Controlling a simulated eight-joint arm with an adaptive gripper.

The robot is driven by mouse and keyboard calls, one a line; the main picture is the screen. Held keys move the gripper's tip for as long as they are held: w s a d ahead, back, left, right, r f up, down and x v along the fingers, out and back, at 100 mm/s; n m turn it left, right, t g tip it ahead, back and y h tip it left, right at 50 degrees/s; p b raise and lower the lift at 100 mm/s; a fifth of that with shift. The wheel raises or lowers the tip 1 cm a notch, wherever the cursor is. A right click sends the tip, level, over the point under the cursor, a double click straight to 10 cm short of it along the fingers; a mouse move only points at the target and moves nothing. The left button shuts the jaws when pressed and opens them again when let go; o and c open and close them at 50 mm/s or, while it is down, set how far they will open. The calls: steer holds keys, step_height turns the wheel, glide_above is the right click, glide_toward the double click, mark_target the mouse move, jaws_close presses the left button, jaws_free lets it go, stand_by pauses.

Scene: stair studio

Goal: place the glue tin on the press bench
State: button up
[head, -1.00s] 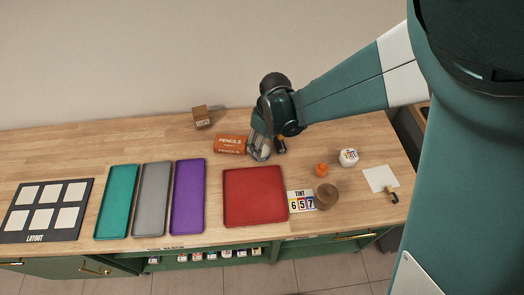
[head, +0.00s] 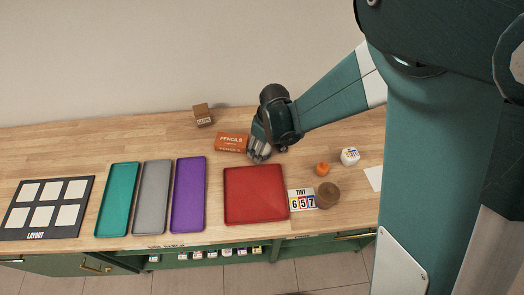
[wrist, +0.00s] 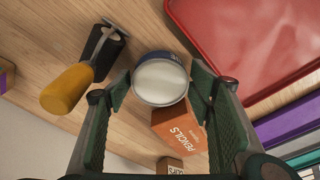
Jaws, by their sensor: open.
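A round tin (wrist: 160,82) with a pale lid and a blue side shows between my gripper's fingers in the wrist view. Its lettering is too cut off to read, so I cannot confirm it is the glue tin. My gripper (head: 259,155) is open, low over the wooden bench, with one finger on each side of the tin (wrist: 163,90). I cannot tell whether the fingers touch it. In the head view the gripper mostly hides the tin. The wooden bench top (head: 75,150) bears a front-edge label too small to read.
An orange pencils box (head: 231,143) is close beside the gripper. A yellow-handled tool (wrist: 70,88) lies near the tin. A red tray (head: 255,195), purple tray (head: 188,195), grey tray (head: 152,198) and teal tray (head: 118,200) lie in front. Bare wood lies behind the trays.

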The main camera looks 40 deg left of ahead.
steer(key=c, duration=0.9)
steer(key=shift+r, duration=0.15)
steer(key=shift+r+p, duration=0.35)
steer(key=shift+r, duration=4.55)
